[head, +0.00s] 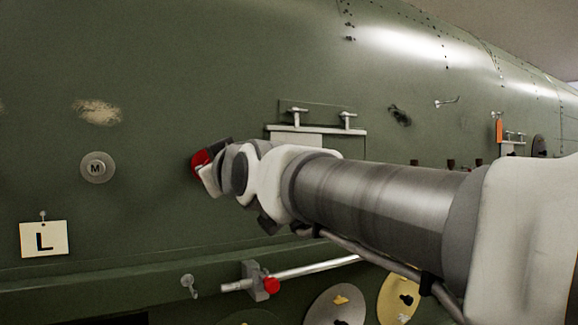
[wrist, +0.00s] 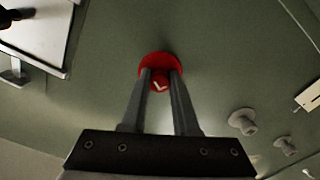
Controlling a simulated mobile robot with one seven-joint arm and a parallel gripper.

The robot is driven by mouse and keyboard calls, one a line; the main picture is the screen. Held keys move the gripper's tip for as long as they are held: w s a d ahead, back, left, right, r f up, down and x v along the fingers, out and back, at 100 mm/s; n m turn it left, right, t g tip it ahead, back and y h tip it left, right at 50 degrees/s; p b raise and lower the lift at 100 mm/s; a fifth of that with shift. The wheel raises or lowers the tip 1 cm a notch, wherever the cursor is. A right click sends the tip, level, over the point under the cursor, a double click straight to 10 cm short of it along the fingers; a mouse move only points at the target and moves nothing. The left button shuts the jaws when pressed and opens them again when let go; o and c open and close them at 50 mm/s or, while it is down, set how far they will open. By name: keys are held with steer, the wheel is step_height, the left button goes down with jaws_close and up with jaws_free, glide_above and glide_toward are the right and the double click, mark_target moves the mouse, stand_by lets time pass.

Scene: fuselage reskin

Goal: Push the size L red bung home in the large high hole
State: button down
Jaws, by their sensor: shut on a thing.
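The red bung (wrist: 158,60) has a wide round flange and a small knob with a pale mark. In the wrist view its flange faces the green skin, and it looks close to or against it. My gripper (wrist: 161,80) is shut on the knob, one finger on each side. In the head view the red bung (head: 201,158) shows at the end of my arm, in front of the green fuselage side. The large high hole does not show; the bung or my gripper may cover it. I cannot tell how deep the bung sits.
A grey disc marked M (head: 97,167) and a hanging L card (head: 43,239) are to the left. A latched panel (head: 318,131) is behind my arm. In the wrist view, two pegs (wrist: 243,121) stick out at right.

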steer(key=shift+w, duration=0.1)
steer(key=c, duration=0.6)
jaws_free()
steer(key=shift+a, duration=0.1)
steer(key=b+v, duration=0.3)
steer(key=v, duration=0.2)
